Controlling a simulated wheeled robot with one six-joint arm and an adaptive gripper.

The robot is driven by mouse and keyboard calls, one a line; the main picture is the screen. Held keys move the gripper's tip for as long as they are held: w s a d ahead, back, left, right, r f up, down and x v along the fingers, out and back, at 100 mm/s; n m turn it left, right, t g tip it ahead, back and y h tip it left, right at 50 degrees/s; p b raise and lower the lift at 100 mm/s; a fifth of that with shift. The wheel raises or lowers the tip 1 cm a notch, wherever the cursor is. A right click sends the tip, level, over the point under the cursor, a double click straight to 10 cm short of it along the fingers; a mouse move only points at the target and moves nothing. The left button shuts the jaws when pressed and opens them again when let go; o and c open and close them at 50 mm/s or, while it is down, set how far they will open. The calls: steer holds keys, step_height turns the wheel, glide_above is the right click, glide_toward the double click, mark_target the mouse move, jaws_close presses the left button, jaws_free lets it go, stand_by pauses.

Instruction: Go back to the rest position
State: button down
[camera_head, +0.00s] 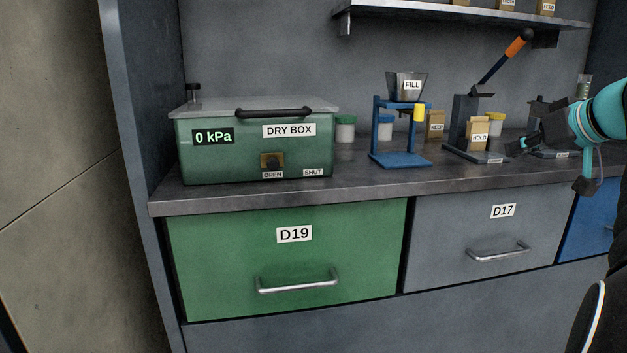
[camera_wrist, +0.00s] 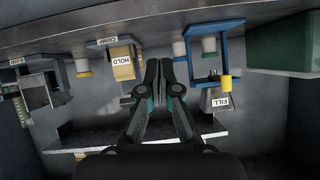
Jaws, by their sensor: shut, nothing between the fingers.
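My gripper (camera_head: 520,147) is at the right of the head view, in front of the counter, with its fingers pointing left. In the wrist view my gripper (camera_wrist: 164,65) has its two dark fingers close together, with nothing between them. It hangs clear of the pouch marked HOLD (camera_wrist: 122,66) on one side and the blue filling stand (camera_wrist: 236,50) on the other. The wrist view appears upside down, with the counter edge at the top. A rest position is not marked in either view.
The green dry box (camera_head: 250,150) reads 0 kPa, its lid down, on the counter's left. The blue stand (camera_head: 402,158) holds a FILL hopper (camera_head: 407,87). A crimper with an orange-handled lever (camera_head: 515,45) stands near my gripper. Drawers D19 (camera_head: 290,262) and D17 (camera_head: 495,235) are shut.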

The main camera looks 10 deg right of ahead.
steer(key=s+a+f+g+p, duration=0.15)
steer(key=s+a+f, duration=0.35)
steer(key=a, duration=0.5)
steer(key=s+a+f+g, duration=0.2)
steer(key=a+f+g, duration=0.1)
steer(key=a+f, duration=0.65)
steer(key=s+a+f+g+h, duration=0.1)
steer(key=s+a+f, duration=0.7)
steer(key=s+f, duration=0.4)
steer(key=shift+s+a+h+p, duration=0.3)
steer(key=shift+s, duration=0.5)
steer(key=shift+g, duration=0.25)
